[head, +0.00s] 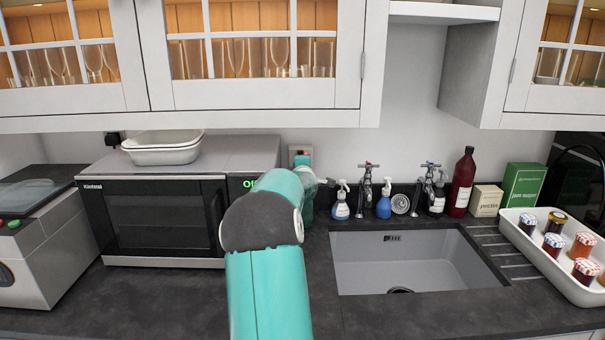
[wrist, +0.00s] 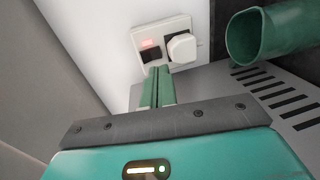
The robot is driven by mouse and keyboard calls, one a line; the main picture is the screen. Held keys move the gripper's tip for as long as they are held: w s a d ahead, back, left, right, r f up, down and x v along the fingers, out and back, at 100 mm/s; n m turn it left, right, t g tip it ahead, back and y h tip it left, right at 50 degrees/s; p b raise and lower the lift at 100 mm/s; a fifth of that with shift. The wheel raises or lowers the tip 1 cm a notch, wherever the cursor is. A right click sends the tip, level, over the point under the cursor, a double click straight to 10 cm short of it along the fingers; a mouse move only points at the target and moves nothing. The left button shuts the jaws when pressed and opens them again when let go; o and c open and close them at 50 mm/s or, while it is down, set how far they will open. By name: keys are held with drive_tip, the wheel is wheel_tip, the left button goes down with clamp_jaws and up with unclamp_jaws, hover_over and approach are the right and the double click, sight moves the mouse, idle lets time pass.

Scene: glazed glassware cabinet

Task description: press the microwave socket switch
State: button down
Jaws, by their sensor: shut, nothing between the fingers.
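The socket (wrist: 138,35) is a pale plate on the wall, upper middle of the wrist view. It carries a dark switch (wrist: 151,55) with a red glow beside it, and a white plug (wrist: 181,47) next to the switch. My gripper (wrist: 159,70) is shut and empty, its green fingertips just below the switch in the picture; I cannot tell whether they touch it. In the head view the socket (head: 301,149) shows above my arm, which hides its lower part and my gripper. The microwave (head: 160,215) stands left of my arm, its green display partly hidden.
A green hollow round thing (wrist: 245,40) and a grey slotted surface (wrist: 225,90) lie right of the fingers in the wrist view. Spray bottles (head: 340,206) and taps stand behind the sink (head: 400,260). Glass-fronted cabinets (head: 245,95) hang above. A white dish (head: 163,156) sits on the microwave.

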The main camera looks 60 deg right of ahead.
drive_tip(key=v, duration=0.6)
drive_tip(key=shift+s+a, duration=0.2)
drive_tip(key=shift+a, duration=0.15)
drive_tip(key=shift+s, duration=0.1)
